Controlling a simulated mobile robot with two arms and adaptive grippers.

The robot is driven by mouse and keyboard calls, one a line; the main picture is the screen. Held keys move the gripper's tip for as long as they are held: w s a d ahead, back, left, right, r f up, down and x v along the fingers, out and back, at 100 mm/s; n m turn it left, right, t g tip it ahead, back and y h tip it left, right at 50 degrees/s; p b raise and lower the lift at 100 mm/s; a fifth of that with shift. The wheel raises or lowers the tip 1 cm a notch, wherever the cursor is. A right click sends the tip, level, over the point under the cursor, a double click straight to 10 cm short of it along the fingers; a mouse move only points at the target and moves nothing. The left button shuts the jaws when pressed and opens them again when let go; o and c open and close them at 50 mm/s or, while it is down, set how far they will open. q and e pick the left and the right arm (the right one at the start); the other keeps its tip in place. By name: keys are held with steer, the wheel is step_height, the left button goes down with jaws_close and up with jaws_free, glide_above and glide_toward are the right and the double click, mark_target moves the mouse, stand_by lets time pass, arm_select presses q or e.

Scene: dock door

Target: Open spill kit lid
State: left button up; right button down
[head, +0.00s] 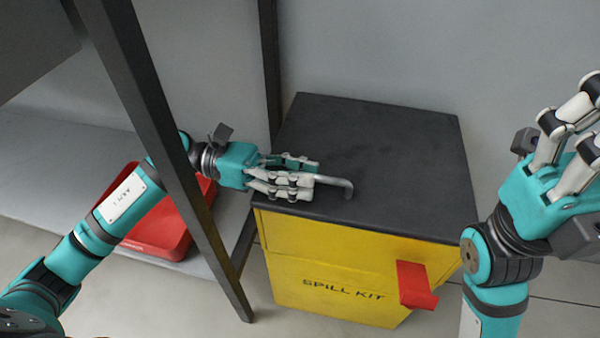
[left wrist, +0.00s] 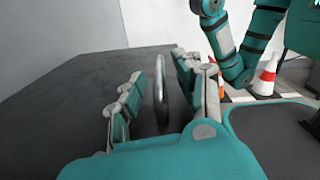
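The spill kit is a yellow box (head: 330,270) with a flat dark lid (head: 400,160), which lies closed on top. A grey metal bar handle (head: 347,188) stands near the lid's front left edge. My left gripper (head: 308,176) is low over the lid at the handle. In the left wrist view the handle (left wrist: 160,92) stands between the spread fingers, with gaps visible on both sides. My right gripper (head: 592,120) is raised to the right of the box. Its fingertips run toward the picture edge, so its opening is unclear.
A red bin (head: 160,235) sits on a grey shelf (head: 60,170) at left. A dark shelf post (head: 165,120) crosses in front of my left arm. A red tab (head: 415,285) sticks out from the box front. Orange-white cones (left wrist: 266,75) stand in the background.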

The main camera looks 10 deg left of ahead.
arm_select(q)
jaws_close()
stand_by(0.3)
